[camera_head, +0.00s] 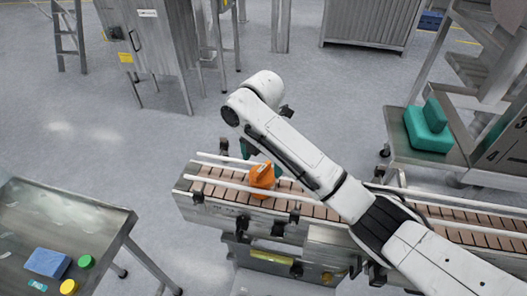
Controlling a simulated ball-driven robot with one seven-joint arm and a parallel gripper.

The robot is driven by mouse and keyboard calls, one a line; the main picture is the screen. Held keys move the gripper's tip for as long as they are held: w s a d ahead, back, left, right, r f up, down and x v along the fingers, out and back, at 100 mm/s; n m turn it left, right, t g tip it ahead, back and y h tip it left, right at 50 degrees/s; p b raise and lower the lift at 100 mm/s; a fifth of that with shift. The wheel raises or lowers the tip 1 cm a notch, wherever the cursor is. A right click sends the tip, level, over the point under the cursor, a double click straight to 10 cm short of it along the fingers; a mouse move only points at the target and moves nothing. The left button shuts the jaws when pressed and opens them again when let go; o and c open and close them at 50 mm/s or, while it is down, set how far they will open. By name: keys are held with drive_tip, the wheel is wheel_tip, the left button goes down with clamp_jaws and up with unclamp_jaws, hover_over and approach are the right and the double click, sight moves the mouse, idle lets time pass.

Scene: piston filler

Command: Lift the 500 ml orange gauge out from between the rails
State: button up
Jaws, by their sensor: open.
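The orange gauge (262,178) stands on the brown slatted conveyor (220,187), between its two pale side rails. My white arm reaches in from the lower right and bends over above the conveyor. My gripper (261,160) is small and partly hidden by the arm. Dark green finger parts show to the upper left and to the right of the gauge's top. The fingers are open. I cannot tell whether they touch the gauge. The gauge's 500 ml marking is not readable here.
A steel table (60,212) at the lower left holds a blue block (47,262), a green cap (86,261) and a yellow cap (69,287). Teal blocks (428,138) sit on a steel stand at the right. A steel cabinet (160,40) stands behind. The floor between is clear.

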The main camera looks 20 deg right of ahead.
sight(262, 175)
drive_tip(key=shift+f+p, duration=0.3)
drive_tip(key=shift+f, duration=2.9)
drive_tip(key=c, duration=1)
drive_tip(key=shift+r+p, duration=2.75)
drive_tip(key=shift+r, duration=0.4)
drive_tip(key=shift+c, duration=0.2)
drive_tip(key=shift+r+p, duration=0.6)
drive_tip(key=shift+r, duration=0.8)
